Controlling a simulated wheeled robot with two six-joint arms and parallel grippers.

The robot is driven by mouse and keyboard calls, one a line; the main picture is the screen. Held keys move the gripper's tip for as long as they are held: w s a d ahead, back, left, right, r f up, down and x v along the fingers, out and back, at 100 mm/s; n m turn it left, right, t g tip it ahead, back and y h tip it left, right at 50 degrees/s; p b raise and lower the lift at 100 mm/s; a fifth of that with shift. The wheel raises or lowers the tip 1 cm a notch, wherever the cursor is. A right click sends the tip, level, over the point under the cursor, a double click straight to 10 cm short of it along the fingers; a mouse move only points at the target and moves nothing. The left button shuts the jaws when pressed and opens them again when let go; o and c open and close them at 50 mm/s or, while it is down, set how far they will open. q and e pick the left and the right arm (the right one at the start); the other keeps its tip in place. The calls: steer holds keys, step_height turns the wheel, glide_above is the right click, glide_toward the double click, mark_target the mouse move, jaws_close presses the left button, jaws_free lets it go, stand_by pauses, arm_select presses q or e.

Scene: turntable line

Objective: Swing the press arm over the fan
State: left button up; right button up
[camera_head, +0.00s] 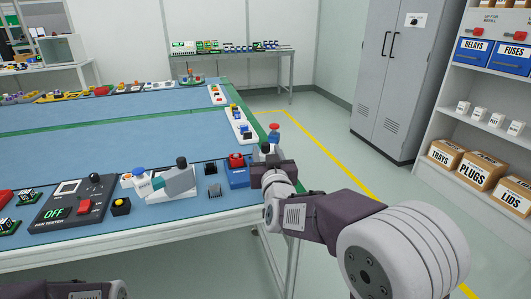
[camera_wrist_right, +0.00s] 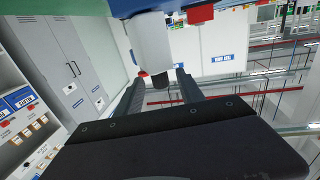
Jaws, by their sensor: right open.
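The press arm (camera_head: 178,183) is a light grey bar on a white base, with an upright black knob (camera_head: 182,162), on the near blue mat. In the right wrist view, the black knob (camera_wrist_right: 161,85) appears between my fingers, on a white part. My right gripper (camera_head: 259,152) is at the table's right edge, right of the press arm and apart from it. Its two fingers (camera_wrist_right: 162,88) are spread and empty. I cannot tell for certain which part is the fan; a small dark finned block (camera_head: 214,191) lies right of the press arm. My left gripper is out of view.
A fan tester (camera_head: 68,204) reading OFF stands left of the press. A black box with a yellow button (camera_head: 121,206) sits in front. A red-topped item (camera_head: 274,128) is behind the gripper.

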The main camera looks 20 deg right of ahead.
mark_target(271, 149)
steer(key=shift+w+d, duration=0.15)
steer(key=shift+w, duration=1.3)
jaws_close()
